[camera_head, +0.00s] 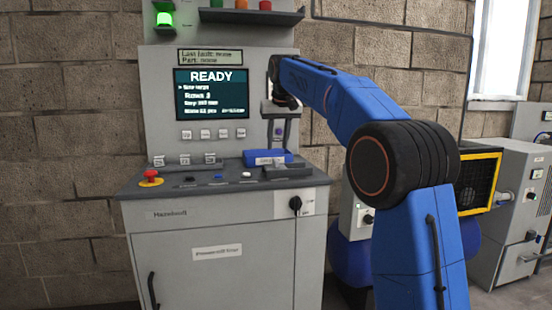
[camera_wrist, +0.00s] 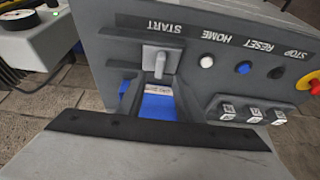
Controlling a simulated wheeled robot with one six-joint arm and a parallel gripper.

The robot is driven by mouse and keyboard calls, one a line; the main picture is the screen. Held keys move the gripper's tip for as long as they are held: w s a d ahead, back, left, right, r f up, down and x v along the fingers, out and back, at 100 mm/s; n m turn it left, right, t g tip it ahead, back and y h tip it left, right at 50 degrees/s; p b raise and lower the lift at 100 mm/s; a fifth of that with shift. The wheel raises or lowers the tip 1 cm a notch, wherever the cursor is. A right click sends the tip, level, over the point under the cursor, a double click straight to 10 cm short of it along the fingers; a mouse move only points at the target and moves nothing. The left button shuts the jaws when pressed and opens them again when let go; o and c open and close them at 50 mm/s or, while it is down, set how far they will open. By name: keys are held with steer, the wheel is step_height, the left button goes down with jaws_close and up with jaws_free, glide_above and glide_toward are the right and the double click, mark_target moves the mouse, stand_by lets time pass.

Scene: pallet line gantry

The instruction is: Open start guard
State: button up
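The start guard seems to be the blue piece with a pale label (camera_head: 265,157) on the right of the console deck. In the wrist view, upside down, the blue piece (camera_wrist: 158,106) sits in a grey surround beside the START lettering. A light grey upright tab (camera_wrist: 157,62) stands between the lettering and the blue piece. Whether the tab belongs to the guard is unclear. My gripper (camera_head: 280,146) points down just above the blue piece. Its two fingers look apart, with nothing seen between them. The wrist view does not clearly show the fingertips, and contact cannot be told.
White, blue and black buttons line the deck, with a red emergency stop (camera_head: 151,176) at its left. Several small keys (camera_head: 185,159) lie behind them. The upright panel's screen (camera_head: 211,94) reads READY. A black rotary handle (camera_head: 295,204) is on the cabinet front.

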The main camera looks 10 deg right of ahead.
mark_target(276, 159)
steer(key=x, duration=0.7)
jaws_close()
